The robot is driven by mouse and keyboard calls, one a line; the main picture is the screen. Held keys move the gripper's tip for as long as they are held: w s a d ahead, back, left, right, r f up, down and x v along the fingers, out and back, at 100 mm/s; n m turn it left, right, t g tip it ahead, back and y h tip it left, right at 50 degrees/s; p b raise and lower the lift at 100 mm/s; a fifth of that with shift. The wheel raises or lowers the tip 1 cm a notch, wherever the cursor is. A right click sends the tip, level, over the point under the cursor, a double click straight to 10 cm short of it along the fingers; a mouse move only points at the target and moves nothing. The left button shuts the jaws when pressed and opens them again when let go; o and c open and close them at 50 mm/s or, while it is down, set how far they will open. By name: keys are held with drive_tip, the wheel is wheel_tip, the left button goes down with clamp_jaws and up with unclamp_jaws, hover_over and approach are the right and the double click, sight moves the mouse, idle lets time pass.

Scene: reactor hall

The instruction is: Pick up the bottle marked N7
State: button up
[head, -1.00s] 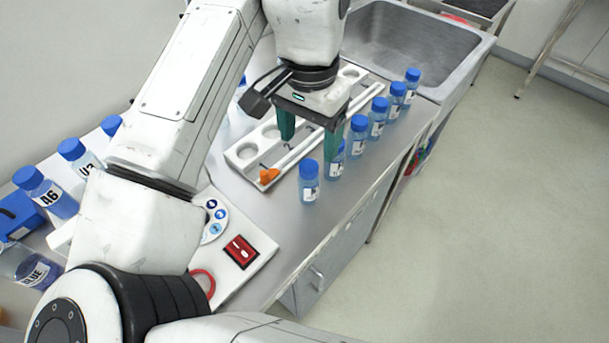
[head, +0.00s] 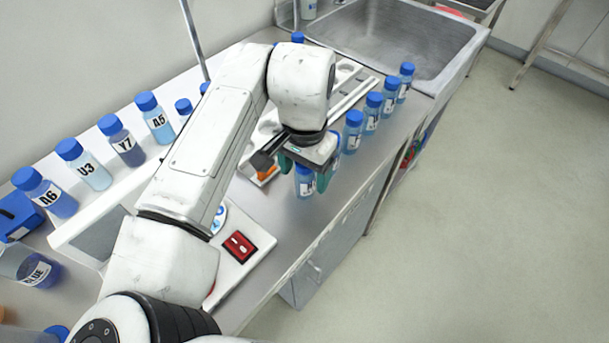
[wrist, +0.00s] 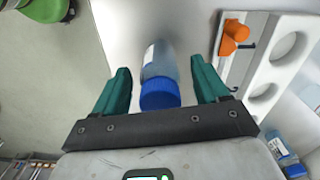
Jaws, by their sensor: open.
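A row of blue-capped bottles stands along the bench's front edge. The nearest bottle (head: 305,183) is partly hidden by my gripper (head: 304,174); its label is too small to read, and I cannot tell which bottle is marked N7. In the wrist view, a blue-capped bottle (wrist: 160,68) stands between the two green fingers of my gripper (wrist: 162,82), with gaps on both sides. My gripper is open and holds nothing. Other bottles of the row (head: 353,131) continue towards the sink, their labels also not legible.
A white rack (wrist: 265,70) with round holes and an orange clip (wrist: 234,33) lies beside the bottle. Bottles marked A6 (head: 46,193), U3 (head: 84,165), Y7 (head: 122,142) and A5 (head: 156,119) stand at the back left. A red switch (head: 240,246) is nearer me.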

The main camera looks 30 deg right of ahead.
drive_tip(key=c, duration=1.2)
drive_tip(key=shift+r, duration=0.1)
